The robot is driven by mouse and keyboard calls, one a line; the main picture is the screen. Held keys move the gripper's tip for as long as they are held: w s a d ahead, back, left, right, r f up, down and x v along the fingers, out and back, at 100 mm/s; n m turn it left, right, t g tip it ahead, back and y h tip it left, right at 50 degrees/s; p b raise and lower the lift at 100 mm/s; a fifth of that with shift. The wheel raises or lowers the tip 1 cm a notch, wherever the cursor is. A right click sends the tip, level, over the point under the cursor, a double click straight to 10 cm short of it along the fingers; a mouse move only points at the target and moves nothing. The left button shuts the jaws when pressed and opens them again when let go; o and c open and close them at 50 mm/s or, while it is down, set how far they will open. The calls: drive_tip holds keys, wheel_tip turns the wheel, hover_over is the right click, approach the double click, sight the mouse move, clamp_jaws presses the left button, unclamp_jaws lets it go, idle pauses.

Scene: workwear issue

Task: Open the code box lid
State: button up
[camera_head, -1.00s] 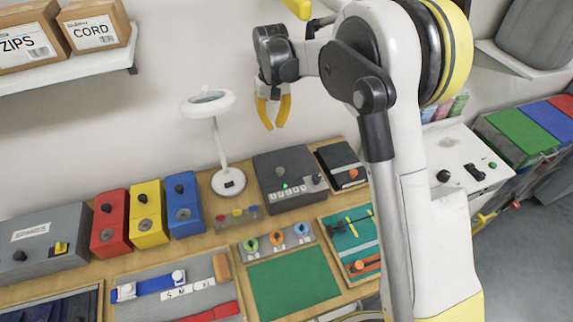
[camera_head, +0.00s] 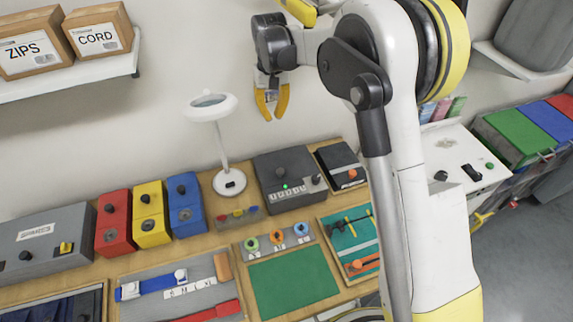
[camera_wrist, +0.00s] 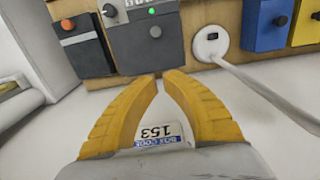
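The code box (camera_head: 300,204) is a dark grey box with a black knob on top, a green light and a row of small characters, too small to read. Its lid looks shut. It shows at the top of the wrist view (camera_wrist: 150,45). My gripper (camera_head: 272,117) is above and behind it, near the wall, with yellow fingers pointing down. The fingertips (camera_wrist: 160,78) stand slightly apart with nothing between them. A white card (camera_wrist: 155,136) reading "BOX CODE 153" shows upside down between the finger bases, partly hidden by my gripper; I cannot tell whether it is held.
A white lamp (camera_head: 213,108) stands left of the code box. Blue (camera_head: 187,215), yellow (camera_head: 151,228) and red (camera_head: 115,232) boxes stand further left. A black box (camera_head: 343,165) stands close on the right. A green mat (camera_head: 292,283) lies in front.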

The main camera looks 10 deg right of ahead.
drive_tip(key=shift+r, duration=0.1)
drive_tip(key=shift+w+r+p, duration=0.3)
drive_tip(key=shift+r+p, duration=0.35)
drive_tip(key=shift+r, duration=0.25)
drive_tip(key=o, duration=1)
drive_tip(key=shift+c, duration=0.2)
